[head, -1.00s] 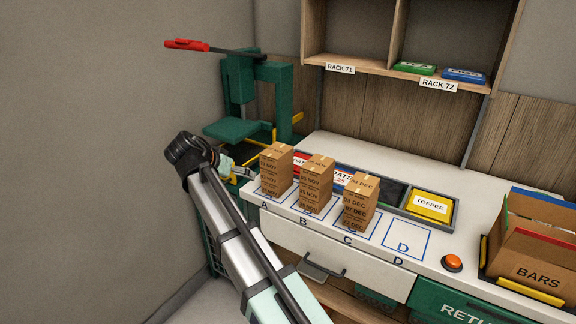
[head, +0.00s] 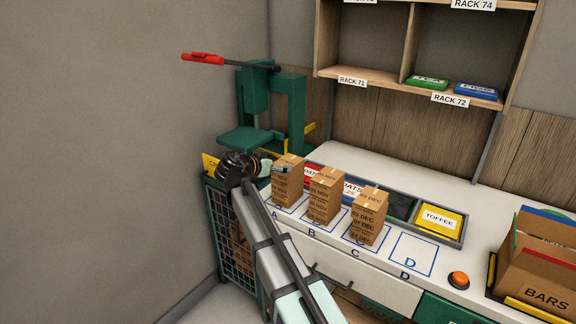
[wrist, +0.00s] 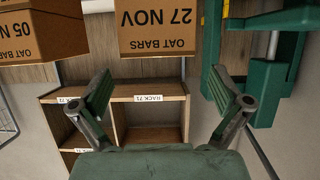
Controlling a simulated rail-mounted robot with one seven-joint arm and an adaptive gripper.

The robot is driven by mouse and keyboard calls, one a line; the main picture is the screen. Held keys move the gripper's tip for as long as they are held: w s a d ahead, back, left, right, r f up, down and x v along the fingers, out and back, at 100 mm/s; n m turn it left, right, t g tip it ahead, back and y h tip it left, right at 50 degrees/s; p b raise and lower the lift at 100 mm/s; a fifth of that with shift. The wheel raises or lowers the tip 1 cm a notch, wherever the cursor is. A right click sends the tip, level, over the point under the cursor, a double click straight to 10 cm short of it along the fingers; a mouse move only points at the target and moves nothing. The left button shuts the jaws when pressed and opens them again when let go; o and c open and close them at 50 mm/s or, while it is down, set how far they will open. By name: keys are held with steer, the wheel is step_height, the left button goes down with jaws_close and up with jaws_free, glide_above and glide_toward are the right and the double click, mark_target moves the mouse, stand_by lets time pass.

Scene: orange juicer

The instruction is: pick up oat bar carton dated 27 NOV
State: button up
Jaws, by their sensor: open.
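The oat bar carton marked 27 NOV (wrist: 158,30) shows upside down at the top middle of the wrist view. It appears to be the top carton of the stack on pad A (head: 287,163) in the head view. My gripper (wrist: 161,78) is open and empty, its fingers spread wide, with the carton ahead between their lines. In the head view my gripper (head: 280,169) is at the left of stack A, near its upper part; whether it touches is unclear. A carton marked 05 NOV (wrist: 40,32) is at the upper left of the wrist view.
Stack B (head: 325,197) and stack C (head: 368,216) stand close on the right; pad D (head: 414,251) is empty. A green press (head: 290,105) with a red-handled lever is behind and left. An orange button (head: 458,280) and BARS box (head: 545,265) are at the right.

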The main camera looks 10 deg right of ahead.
mark_target(286, 162)
steer(key=shift+x, duration=1.05)
steer(key=p+x, duration=0.2)
steer(key=x, duration=0.2)
steer(key=shift+d+p, duration=0.1)
steer(key=shift+p, duration=0.3)
steer(key=shift+w+d+f, duration=0.3)
steer(key=shift+s, duration=0.1)
steer(key=c, duration=1.2)
